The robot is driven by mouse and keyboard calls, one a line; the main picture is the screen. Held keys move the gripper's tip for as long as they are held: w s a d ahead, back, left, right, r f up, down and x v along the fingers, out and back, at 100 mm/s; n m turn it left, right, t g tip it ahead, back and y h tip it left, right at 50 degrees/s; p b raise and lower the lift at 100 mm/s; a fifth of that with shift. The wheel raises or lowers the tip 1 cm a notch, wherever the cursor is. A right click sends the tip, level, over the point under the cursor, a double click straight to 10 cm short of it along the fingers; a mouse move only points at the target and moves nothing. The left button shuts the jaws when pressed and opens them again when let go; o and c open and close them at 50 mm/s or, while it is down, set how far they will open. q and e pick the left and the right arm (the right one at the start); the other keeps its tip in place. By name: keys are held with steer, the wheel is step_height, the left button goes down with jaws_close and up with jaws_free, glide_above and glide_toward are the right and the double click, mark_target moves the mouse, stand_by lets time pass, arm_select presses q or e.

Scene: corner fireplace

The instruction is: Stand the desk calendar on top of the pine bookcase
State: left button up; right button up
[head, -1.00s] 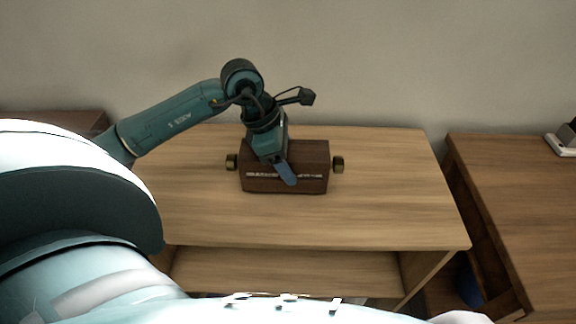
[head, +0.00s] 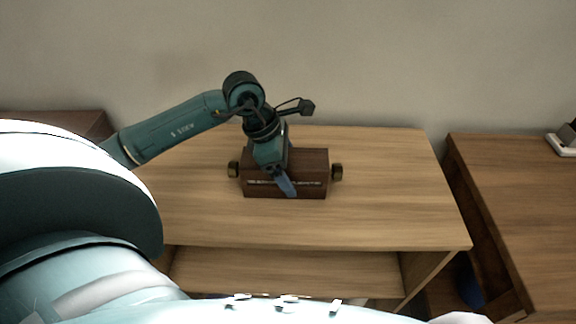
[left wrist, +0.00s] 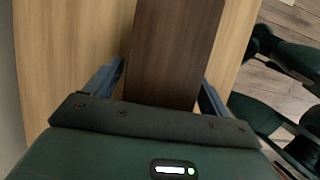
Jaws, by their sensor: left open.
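The desk calendar (head: 313,169) is a dark brown wooden block with a brass knob at each end and a row of pale lettering on its front. It stands upright on the light wooden top of the pine bookcase (head: 383,205), near the middle. My left gripper (head: 284,187) is over it from above, open, with one blue finger showing at its front face. In the left wrist view the calendar (left wrist: 172,50) lies between the two spread fingers of the gripper (left wrist: 160,85), with gaps beside it. My right gripper is not in view.
A brown wooden cabinet (head: 520,190) stands to the right across a narrow gap, with a pale-based object (head: 562,146) on it. Another dark wooden piece (head: 62,122) is at the far left. The bookcase top is clear around the calendar. A plain wall is behind.

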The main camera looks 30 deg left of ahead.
arm_select(q)
steer(key=shift+r, duration=0.25)
steer(key=v, duration=1.1)
steer(key=shift+s+a+r+p, duration=0.15)
steer(key=shift+r+p, duration=0.1)
steer(key=shift+p, duration=0.05)
steer(key=shift+r, duration=0.1)
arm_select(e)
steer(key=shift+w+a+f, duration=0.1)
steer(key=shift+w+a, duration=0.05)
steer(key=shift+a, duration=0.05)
